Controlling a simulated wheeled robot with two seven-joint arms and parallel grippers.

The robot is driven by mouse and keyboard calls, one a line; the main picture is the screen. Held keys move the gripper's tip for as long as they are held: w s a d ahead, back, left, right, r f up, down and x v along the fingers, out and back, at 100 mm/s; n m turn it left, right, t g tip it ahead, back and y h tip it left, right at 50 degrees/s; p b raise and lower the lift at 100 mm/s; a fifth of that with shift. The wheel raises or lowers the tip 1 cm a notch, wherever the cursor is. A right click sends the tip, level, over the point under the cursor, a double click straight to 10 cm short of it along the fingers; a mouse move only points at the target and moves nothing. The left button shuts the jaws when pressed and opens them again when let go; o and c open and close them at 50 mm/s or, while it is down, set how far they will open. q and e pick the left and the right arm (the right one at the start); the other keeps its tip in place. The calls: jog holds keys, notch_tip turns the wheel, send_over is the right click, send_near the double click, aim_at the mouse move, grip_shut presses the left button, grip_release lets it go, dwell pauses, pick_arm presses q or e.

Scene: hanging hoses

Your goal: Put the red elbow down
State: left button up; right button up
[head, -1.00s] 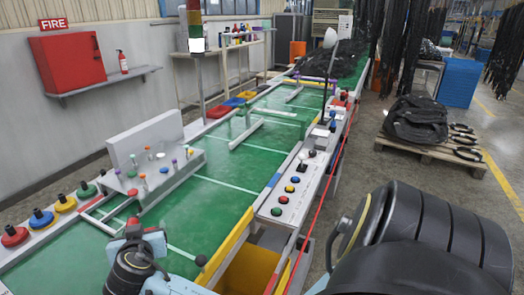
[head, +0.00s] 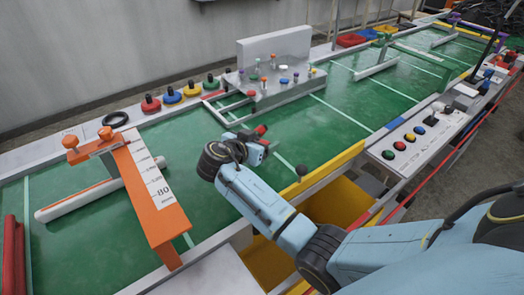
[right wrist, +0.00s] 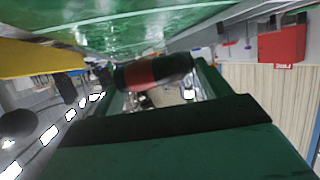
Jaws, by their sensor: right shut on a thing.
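My right gripper (head: 262,143) is over the green table surface (head: 200,130), in the middle of the head view. The red elbow (head: 261,130) shows as a small red piece with a dark end at its jaws. In the right wrist view the red and dark elbow (right wrist: 150,72) lies across between the green fingers of my right gripper (right wrist: 160,88), which is shut on it. The elbow seems held above the green surface; the exact height is hard to tell. My left gripper is out of view.
An orange gauge bar (head: 150,200) stands to the left. A grey rack with several small fittings (head: 275,75) stands behind the gripper. A black ball-ended knob (head: 301,171) and a yellow edge (head: 335,168) are to the right. Open green surface lies left of the gripper.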

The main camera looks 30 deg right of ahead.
notch_tip(320, 180, down, 4)
jog(key=shift+f+b, duration=0.1)
jog(key=shift+b, duration=0.35)
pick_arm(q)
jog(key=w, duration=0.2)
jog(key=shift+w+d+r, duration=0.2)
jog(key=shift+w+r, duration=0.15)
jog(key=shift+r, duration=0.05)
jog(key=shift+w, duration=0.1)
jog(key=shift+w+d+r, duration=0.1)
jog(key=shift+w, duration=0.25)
pick_arm(e)
jog(key=shift+f, duration=0.1)
jog(key=shift+s, duration=0.1)
